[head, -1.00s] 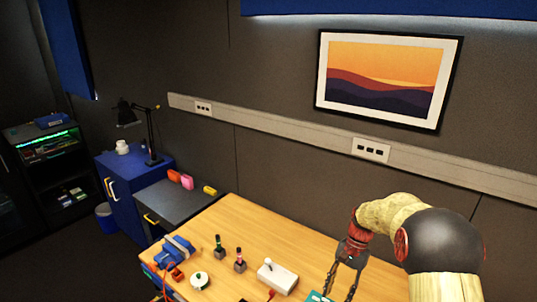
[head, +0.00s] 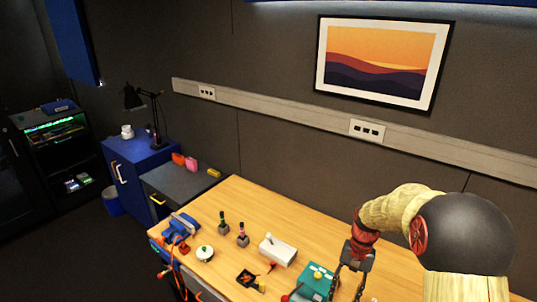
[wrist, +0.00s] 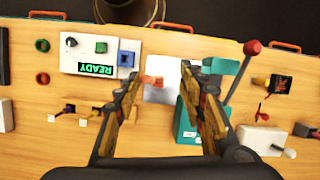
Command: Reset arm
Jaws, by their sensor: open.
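My gripper (head: 347,288) points down over the front right of the wooden table. In the wrist view my gripper (wrist: 163,88) is open, its two fingers apart, with nothing held between them. A teal box (head: 316,279) stands just left of the fingers in the head view. In the wrist view the teal box (wrist: 186,130) lies partly behind the right finger. A lever with a red ball (wrist: 252,47) rises beside it. A pale grey plate (wrist: 163,92) with a small orange part (wrist: 152,82) shows between and below the fingers. I cannot tell whether the fingers touch anything.
A white panel (wrist: 75,42) reading READY lies left of the gripper in the wrist view. A white box with a knob (head: 278,250), a black tray (head: 247,277), a round white device (head: 204,253) and a blue vise (head: 181,228) stand on the table. Bare wood (head: 300,226) lies behind.

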